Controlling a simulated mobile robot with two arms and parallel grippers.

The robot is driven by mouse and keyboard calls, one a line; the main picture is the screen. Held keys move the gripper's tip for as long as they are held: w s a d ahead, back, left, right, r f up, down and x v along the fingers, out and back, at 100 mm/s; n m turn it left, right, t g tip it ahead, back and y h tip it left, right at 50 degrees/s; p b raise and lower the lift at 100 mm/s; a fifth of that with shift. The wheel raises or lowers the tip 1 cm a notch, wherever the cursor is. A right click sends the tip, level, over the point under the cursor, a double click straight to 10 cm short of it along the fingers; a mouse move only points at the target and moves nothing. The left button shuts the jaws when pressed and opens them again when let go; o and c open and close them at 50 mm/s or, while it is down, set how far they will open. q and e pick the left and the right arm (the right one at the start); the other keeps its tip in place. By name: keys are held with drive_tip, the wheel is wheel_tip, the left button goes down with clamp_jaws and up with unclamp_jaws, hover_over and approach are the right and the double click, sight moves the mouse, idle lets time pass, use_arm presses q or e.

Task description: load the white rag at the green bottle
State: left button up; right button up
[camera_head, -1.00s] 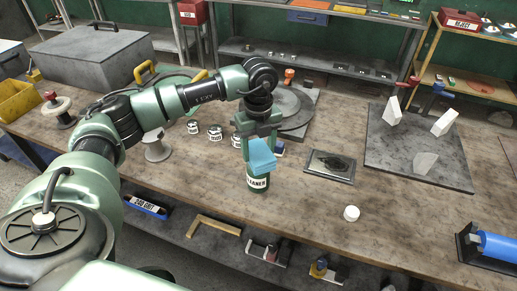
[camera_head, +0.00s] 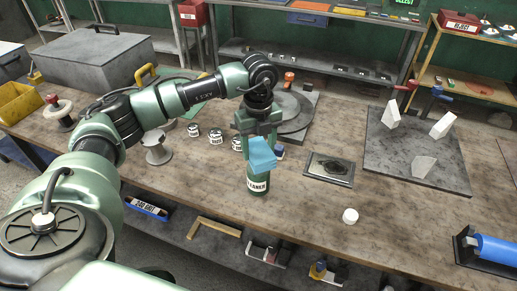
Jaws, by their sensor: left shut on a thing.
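My left gripper (camera_head: 258,124) points down over the table and is shut on a blue rag (camera_head: 262,155). The rag hangs in front of and over the top of the green bottle (camera_head: 258,181), which stands upright with a white "CLEANER" label. The rag hides the bottle's mouth, so I cannot tell whether the two touch. I see no rag that is clearly white; the cloth in the gripper looks blue. My right gripper is not in view.
Small labelled tins (camera_head: 215,135) and a grey spool (camera_head: 158,149) stand left of the bottle. A dark round wheel (camera_head: 290,112) is behind it. A dark plate (camera_head: 329,168), a white cap (camera_head: 350,215) and a grey board (camera_head: 400,157) with white pieces lie to the right.

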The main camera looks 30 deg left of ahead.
sight(259, 149)
use_arm(q)
drive_tip(key=shift+r+p, duration=1.25)
drive_tip(key=shift+r, duration=1.1)
